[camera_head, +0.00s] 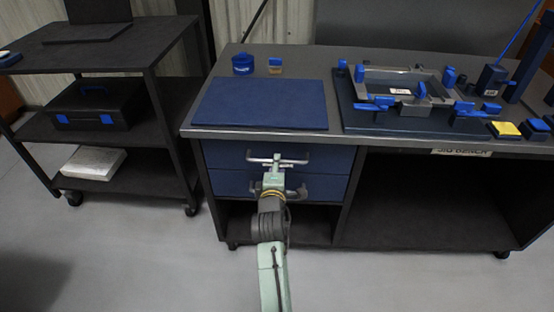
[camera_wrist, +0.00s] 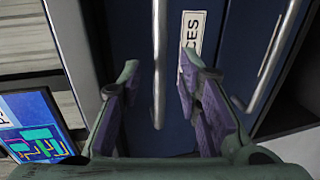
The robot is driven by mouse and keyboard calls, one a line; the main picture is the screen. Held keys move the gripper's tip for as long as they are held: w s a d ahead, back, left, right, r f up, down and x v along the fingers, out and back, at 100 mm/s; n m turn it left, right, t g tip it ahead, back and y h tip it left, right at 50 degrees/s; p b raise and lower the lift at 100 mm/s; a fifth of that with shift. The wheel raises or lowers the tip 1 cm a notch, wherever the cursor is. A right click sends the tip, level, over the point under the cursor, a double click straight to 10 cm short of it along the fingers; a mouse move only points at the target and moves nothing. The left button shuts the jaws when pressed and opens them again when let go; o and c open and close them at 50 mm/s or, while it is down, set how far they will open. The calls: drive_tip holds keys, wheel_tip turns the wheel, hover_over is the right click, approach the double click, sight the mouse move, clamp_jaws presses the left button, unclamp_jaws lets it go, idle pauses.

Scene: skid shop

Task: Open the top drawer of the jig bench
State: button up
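The jig bench (camera_head: 340,140) has two blue drawers on its left side, both looking closed. The top drawer (camera_head: 225,155) has a metal bar handle (camera_head: 295,160). The lower drawer (camera_head: 228,184) has a similar handle, partly hidden by my arm. My gripper (camera_head: 273,172) is in front of the top drawer's handle. In the wrist view my gripper (camera_wrist: 160,68) is open, with a finger on each side of the handle bar (camera_wrist: 158,60) and visible gaps. How deep the bar sits between the fingers is unclear. The lower handle (camera_wrist: 272,55) is at right.
A blue mat (camera_head: 262,104) and a jig fixture (camera_head: 400,95) lie on the bench top. A dark shelf cart (camera_head: 120,135) with a toolbox (camera_head: 97,105) stands at left. The floor (camera_head: 150,255) in front is clear. A white label (camera_wrist: 192,35) is on the top drawer's front.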

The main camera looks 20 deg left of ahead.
drive_tip(key=shift+x, duration=1.65)
clamp_jaws()
